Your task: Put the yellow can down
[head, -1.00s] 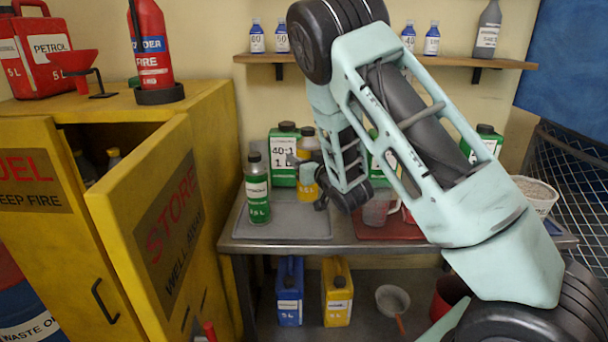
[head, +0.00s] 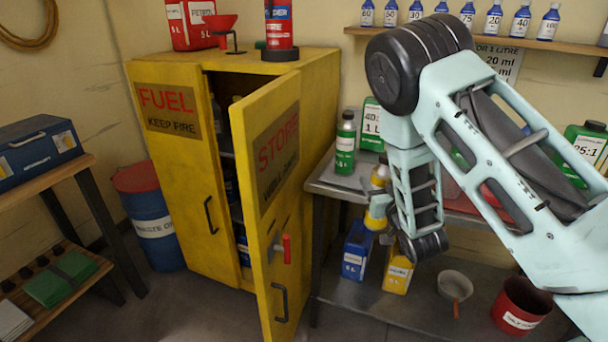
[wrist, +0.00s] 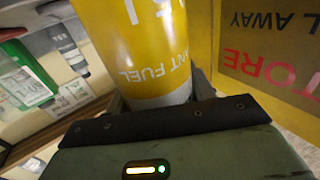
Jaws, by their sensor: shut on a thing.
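The yellow fuel cabinet (head: 175,165) has its right door (head: 265,200) open towards me. The steel bench (head: 335,182) holds a green bottle (head: 345,143).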

